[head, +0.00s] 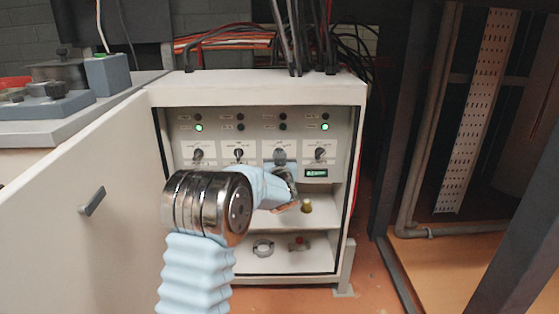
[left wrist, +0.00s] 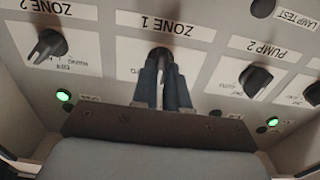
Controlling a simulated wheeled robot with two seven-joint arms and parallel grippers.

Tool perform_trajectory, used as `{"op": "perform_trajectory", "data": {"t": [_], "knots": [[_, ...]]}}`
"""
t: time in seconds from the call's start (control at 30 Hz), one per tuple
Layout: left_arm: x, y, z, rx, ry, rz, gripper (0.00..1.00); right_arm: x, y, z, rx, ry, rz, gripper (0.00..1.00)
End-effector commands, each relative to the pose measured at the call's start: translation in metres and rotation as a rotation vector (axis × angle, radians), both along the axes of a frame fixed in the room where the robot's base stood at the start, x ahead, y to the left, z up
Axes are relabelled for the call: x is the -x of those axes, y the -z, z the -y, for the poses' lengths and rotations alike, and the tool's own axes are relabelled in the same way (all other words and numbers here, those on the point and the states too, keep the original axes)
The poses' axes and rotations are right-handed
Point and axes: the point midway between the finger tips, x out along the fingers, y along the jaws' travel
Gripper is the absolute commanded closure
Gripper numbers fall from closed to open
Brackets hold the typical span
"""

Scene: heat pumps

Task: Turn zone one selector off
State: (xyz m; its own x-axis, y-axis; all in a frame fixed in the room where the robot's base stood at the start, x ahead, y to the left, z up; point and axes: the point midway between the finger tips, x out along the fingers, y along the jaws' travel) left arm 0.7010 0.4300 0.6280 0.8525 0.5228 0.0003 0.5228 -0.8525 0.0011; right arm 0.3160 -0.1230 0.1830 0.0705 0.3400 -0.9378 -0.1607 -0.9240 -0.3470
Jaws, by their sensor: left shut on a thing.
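The zone 1 selector (left wrist: 161,53) is a dark knob under an upside-down "ZONE 1" label in the left wrist view. In the head view its white plate (head: 268,146) is third from the left in the row. My left gripper (left wrist: 163,72) is shut on this knob, with a finger on each side. In the head view the left gripper (head: 284,172) is in front of the panel and partly hides the knob. The fingers cover most of the knob, so I cannot tell its setting. My right gripper is not in view.
Neighbouring knobs are zone 2 (left wrist: 46,46) and pump 2 (left wrist: 257,80). Green lamps glow at the left (head: 199,128) and right (head: 325,127) of the panel. The open cabinet door (head: 85,235) stands at the left. A shelf (head: 325,216) lies below the panel.

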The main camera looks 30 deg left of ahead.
Motion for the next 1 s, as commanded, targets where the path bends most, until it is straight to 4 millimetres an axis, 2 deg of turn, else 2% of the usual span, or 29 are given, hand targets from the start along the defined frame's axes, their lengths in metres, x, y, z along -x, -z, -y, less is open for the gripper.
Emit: {"op": "perform_trajectory", "data": {"t": [0.27,0.3,0.43,0.77,0.87,1.0], "knots": [[0.000,0.002,0.001,0.002,0.002,-0.003,1.00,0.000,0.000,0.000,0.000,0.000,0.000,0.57],[0.000,0.002,0.001,0.001,0.002,-0.004,0.82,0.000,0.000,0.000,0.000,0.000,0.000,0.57],[0.000,0.001,0.001,0.001,0.001,-0.003,0.62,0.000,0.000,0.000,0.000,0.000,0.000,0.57],[0.002,0.000,0.002,0.000,0.001,-0.001,0.61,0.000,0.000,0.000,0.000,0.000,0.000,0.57],[0.011,0.000,0.007,0.001,0.001,-0.002,0.61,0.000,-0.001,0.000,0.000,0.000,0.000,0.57],[0.036,-0.001,0.023,0.003,0.002,-0.002,0.61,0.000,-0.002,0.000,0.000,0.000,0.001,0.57]]}}
